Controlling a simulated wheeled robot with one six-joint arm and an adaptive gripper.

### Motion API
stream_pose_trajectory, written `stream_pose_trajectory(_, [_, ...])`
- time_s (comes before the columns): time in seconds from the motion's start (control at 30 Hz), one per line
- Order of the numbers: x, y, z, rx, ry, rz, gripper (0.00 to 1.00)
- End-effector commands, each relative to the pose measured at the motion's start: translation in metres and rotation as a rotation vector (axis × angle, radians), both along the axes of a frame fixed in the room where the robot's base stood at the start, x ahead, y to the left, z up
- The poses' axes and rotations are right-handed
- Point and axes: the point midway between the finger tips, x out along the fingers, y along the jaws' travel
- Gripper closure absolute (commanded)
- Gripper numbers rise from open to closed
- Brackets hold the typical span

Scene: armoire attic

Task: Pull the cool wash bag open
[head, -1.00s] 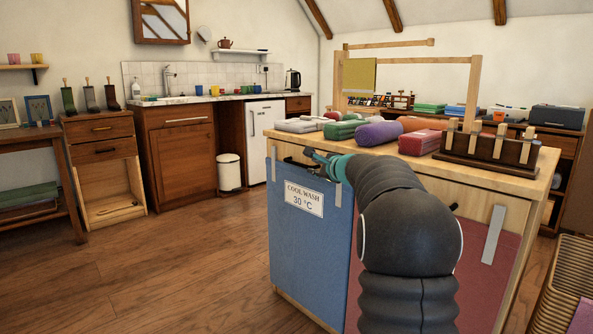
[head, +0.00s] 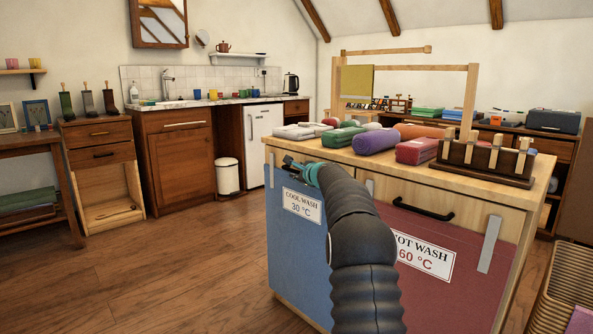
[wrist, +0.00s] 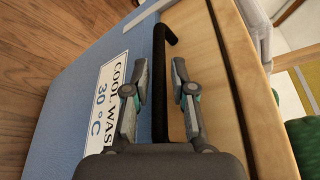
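The cool wash bag (head: 296,245) is the blue front at the left of the wooden unit, with a white label (head: 301,205) reading COOL WASH 30 °C. It hangs flush against the unit. My gripper (head: 300,170) is at its top edge, just above the label. In the wrist view the blue front (wrist: 75,110) lies left of a black bar handle (wrist: 159,85). My gripper (wrist: 161,80) is open there, with one finger on each side of the handle. Small gaps show between the fingers and the bar. In the head view my gripper hides this handle.
A red hot wash bag (head: 455,275) with its own black handle (head: 422,210) is to the right. Rolled cloths (head: 376,140) and a wooden rack (head: 485,160) stand on the unit's top (head: 450,178). A basket (head: 550,290) is at lower right. Floor (head: 190,265) left is clear.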

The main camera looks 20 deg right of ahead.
Motion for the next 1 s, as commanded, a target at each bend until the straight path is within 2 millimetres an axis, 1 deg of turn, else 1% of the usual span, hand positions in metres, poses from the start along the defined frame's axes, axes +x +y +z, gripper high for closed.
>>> stream_pose_trajectory(0.13, [0.006,0.001,-0.001,0.001,-0.001,0.001,0.75])
stream_pose_trajectory(0.43, [0.008,0.001,-0.002,0.000,0.000,0.000,0.75])
stream_pose_trajectory(0.47, [0.008,0.001,-0.002,0.000,0.000,0.000,0.80])
stream_pose_trajectory(0.5, [0.007,0.001,-0.002,0.000,0.000,0.000,0.90])
stream_pose_trajectory(0.53, [0.007,0.001,-0.002,0.000,0.000,0.000,0.98])
stream_pose_trajectory(0.57, [0.007,0.001,-0.002,0.000,0.000,0.000,1.00])
stream_pose_trajectory(0.87, [0.008,0.002,-0.002,0.000,0.000,0.001,1.00])
stream_pose_trajectory(1.0, [0.010,0.014,-0.002,0.000,0.000,0.004,1.00])
